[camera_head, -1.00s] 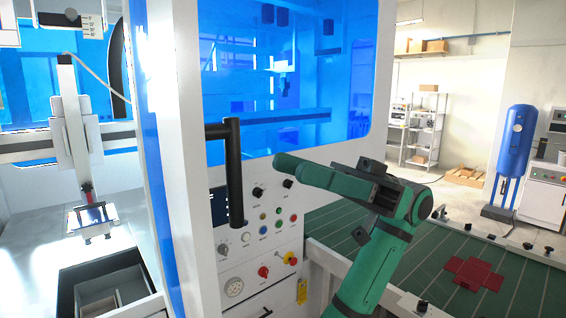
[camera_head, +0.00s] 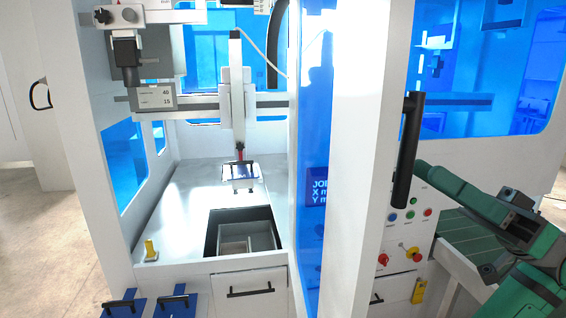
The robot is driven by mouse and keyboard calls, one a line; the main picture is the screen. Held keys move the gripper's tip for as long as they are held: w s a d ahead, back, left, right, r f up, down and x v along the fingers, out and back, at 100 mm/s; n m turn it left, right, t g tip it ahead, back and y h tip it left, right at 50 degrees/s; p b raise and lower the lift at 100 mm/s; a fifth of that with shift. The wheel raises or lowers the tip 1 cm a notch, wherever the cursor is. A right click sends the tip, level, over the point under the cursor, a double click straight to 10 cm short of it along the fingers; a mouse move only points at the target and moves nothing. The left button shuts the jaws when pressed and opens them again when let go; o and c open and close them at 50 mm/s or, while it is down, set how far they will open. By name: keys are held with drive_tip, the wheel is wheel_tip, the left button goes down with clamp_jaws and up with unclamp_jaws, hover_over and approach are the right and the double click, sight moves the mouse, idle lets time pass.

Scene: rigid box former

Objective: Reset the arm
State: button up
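My green arm (camera_head: 470,195) shows at the right edge in the head view, bent in front of the white machine's control panel. A rounded green part points left, close to the black vertical handle in the picture; I cannot tell whether they touch. Dark grey blocks sit on the arm's upper part. I cannot make out the gripper's fingers clearly, nor whether they are open or shut. Nothing held can be made out. The lower arm is cut off by the frame edge.
The white machine (camera_head: 350,110) has blue windows and a black handle (camera_head: 408,150). Its open bay holds a vertical tool (camera_head: 238,95) above a small plate and a recessed bin (camera_head: 212,235). A green conveyor (camera_head: 485,240) is behind my arm. Floor is clear at left.

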drive_tip(key=w+a+f+m+t+h, duration=0.2)
drive_tip(key=w+f+m+t+h, duration=0.45)
drive_tip(key=f, duration=0.55)
drive_tip(key=w+a+f+m+t+h, duration=0.1)
drive_tip(key=w+f+m+t+h, duration=0.2)
drive_tip(key=w+f+m+t, duration=0.75)
drive_tip(key=s+a+f+m+g+h, duration=0.25)
drive_tip(key=f+h, duration=0.25)
drive_tip(key=f, duration=1)
drive_tip(key=s+a+f+m+g+h, duration=0.1)
drive_tip(key=s+a+f+m+h, duration=0.3)
drive_tip(key=f, duration=1)
drive_tip(key=s+a+f+n+g+h, duration=0.2)
drive_tip(key=s+a+f+h, duration=0.1)
drive_tip(key=s+f, duration=0.45)
drive_tip(key=s+a+f+n+g+h, duration=0.1)
drive_tip(key=s+a+f+h, duration=0.15)
drive_tip(key=s+f, duration=0.55)
drive_tip(key=s+a+r+n, duration=0.2)
drive_tip(key=s, duration=0.5)
drive_tip(key=s+a+r+n, duration=0.2)
drive_tip(key=s+a+r, duration=0.1)
drive_tip(key=s, duration=0.5)
drive_tip(key=s+a+r+n, duration=0.3)
drive_tip(key=s, duration=0.4)
drive_tip(key=shift+s+y, duration=0.15)
drive_tip(key=shift+y, duration=0.15)
drive_tip(key=shift+s+r, duration=0.1)
drive_tip(key=shift+r, duration=0.15)
